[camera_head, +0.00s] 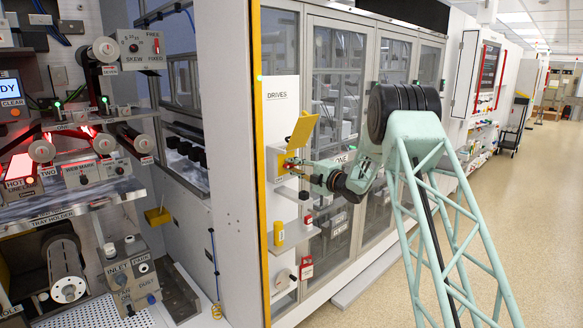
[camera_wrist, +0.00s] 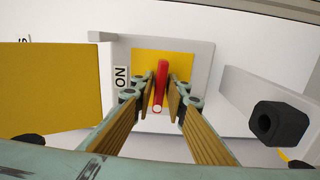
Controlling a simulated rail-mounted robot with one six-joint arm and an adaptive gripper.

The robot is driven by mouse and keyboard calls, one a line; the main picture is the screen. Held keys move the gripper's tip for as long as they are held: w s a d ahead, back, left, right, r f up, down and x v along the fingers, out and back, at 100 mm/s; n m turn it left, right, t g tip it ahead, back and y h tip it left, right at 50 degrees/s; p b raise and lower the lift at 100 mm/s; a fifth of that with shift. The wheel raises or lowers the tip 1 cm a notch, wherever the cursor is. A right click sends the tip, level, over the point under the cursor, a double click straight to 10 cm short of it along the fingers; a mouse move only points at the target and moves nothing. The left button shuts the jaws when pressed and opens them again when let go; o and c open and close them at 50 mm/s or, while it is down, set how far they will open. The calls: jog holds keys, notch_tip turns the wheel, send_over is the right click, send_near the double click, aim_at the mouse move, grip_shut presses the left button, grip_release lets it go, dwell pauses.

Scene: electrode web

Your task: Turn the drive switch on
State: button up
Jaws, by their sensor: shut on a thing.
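The drive switch has a red lever (camera_wrist: 162,73) on a yellow plate (camera_wrist: 142,62) inside a pale grey box. An "ON" label (camera_wrist: 121,78) is left of the plate in the wrist view. In the head view the switch sits under the "DRIVES" sign (camera_head: 277,95), its yellow cover (camera_head: 302,130) swung open; the cover also fills the left of the wrist view (camera_wrist: 45,90). My gripper (camera_head: 294,164) is at the switch, and in the wrist view its fingers (camera_wrist: 159,98) are shut on the red lever from both sides. The lever's base is partly hidden by the fingers.
A grey bracket with a dark hexagonal knob (camera_wrist: 279,122) lies right of the fingers in the wrist view. Glass cabinet doors (camera_head: 340,100) stand to the right; the aisle floor (camera_head: 500,210) is clear.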

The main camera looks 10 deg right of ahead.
jog(key=shift+m, duration=0.3)
jog(key=m+b, duration=0.1)
jog(key=m, duration=0.2)
jog(key=shift+f+m, duration=0.1)
jog(key=shift+m, duration=0.2)
jog(key=m, duration=0.4)
jog(key=m+p, duration=0.1)
jog(key=m, duration=0.3)
jog(key=shift+m, duration=0.4)
jog(key=shift+m+p, duration=1)
jog(key=shift+m, duration=1.2)
jog(key=o, duration=0.7)
